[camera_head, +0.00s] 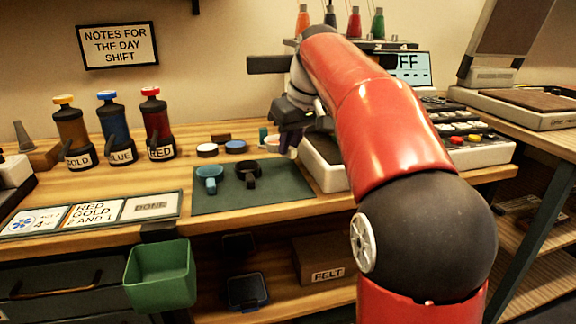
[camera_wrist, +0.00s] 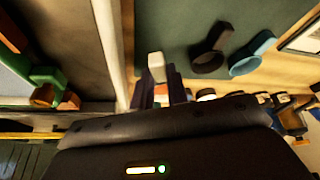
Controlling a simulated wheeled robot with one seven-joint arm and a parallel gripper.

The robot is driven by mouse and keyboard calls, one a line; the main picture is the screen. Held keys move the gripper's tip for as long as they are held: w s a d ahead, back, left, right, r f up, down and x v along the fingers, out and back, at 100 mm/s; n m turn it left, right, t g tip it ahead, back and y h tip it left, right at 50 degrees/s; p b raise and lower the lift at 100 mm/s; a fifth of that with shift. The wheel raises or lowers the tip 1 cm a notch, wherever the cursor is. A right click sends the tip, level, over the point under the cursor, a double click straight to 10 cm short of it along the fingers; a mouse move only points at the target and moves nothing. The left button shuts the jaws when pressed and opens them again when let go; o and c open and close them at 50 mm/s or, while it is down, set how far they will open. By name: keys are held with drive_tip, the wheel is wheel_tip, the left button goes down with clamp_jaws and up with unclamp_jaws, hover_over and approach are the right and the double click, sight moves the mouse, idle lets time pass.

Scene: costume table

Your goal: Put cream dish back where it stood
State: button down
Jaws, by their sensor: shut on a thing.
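My gripper (camera_wrist: 157,92) is shut on a small cream piece, the visible part of the cream dish (camera_wrist: 156,66), at its fingertips. In the head view my gripper (camera_head: 287,142) is over the back right of the dark green mat (camera_head: 220,200), beside the pale machine. I cannot tell whether the dish touches the surface. A blue dish (camera_head: 209,173) and a black dish (camera_head: 248,169), both with handles, stand on the mat to the left of the gripper. Both also show in the wrist view.
The pale machine (camera_head: 322,166) stands close on the right. Round lids, one white (camera_head: 207,150) and one blue (camera_head: 236,147), lie behind the mat. Gold, blue and red bottles (camera_head: 158,125) stand at the left. The mat's front is clear. A green bin (camera_head: 160,277) hangs below the edge.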

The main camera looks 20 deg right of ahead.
sight(290, 176)
drive_tip(key=shift+f+b, duration=0.45)
drive_tip(key=shift+f, duration=1.8)
drive_tip(key=c, duration=1.4)
unclamp_jaws()
drive_tip(key=shift+f, duration=0.1)
drive_tip(key=p+v, duration=0.2)
drive_tip(key=v, duration=1)
drive_tip(key=s+a+f+m, duration=0.1)
drive_tip(key=s+f, duration=0.6)
drive_tip(key=s, duration=0.1)
drive_tip(key=s+a+f+m+t+h, duration=0.1)
drive_tip(key=s+f+m, duration=0.1)
drive_tip(key=s+f, duration=0.6)
drive_tip(key=s+a+f+m, duration=0.1)
drive_tip(key=s+f, duration=0.7)
drive_tip(key=shift+a+f+m+t+h, duration=0.15)
drive_tip(key=shift+a+m+t+h, duration=0.05)
drive_tip(key=shift+m+t+h, duration=0.1)
